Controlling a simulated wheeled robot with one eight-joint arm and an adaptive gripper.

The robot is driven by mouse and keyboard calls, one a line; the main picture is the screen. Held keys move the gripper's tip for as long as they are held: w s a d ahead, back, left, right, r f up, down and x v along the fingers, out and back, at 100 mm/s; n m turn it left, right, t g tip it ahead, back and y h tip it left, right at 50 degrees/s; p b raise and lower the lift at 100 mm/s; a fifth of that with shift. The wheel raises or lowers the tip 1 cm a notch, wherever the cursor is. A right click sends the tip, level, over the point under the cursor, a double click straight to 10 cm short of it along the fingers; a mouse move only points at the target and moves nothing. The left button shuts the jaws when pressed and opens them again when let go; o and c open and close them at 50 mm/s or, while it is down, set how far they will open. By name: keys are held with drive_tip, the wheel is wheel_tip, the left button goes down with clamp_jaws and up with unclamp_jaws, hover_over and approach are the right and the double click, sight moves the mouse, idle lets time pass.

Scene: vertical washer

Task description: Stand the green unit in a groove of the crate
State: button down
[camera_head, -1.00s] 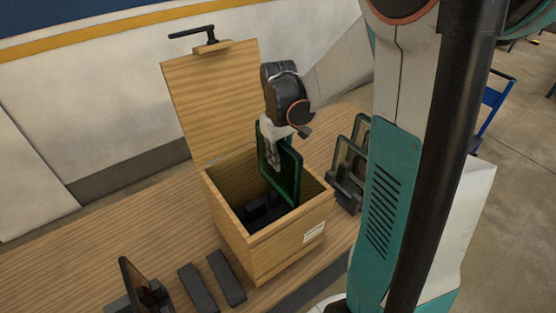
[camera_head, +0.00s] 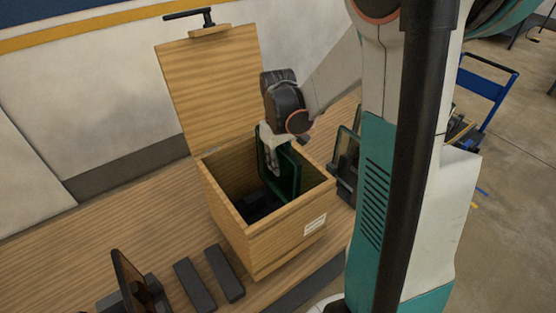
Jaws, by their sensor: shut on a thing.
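The green unit (camera_head: 290,177) is a flat, dark-green framed panel. It stands upright, with its lower part inside the wooden crate (camera_head: 277,239) and its top above the rim. My gripper (camera_head: 269,163) is shut on its upper left part, over the crate opening. The crate's lid is raised at the back. Dark grooved blocks (camera_head: 258,205) show on the crate floor. The unit's bottom edge is hidden by the crate wall, so I cannot tell whether it sits in a groove.
A rack with similar panels (camera_head: 345,158) stands right of the crate, partly behind my arm. Two dark bars (camera_head: 225,274) and a brown panel in a holder (camera_head: 128,283) lie at the front left. The table left of the crate is clear.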

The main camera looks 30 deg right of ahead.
sight(278, 187)
drive_tip(key=shift+f+b, duration=4)
drive_tip(key=shift+f, duration=1.6)
drive_tip(key=c, duration=1.4)
unclamp_jaws()
drive_tip(key=shift+c, duration=0.2)
wheel_tip(278, 187, up, 12)
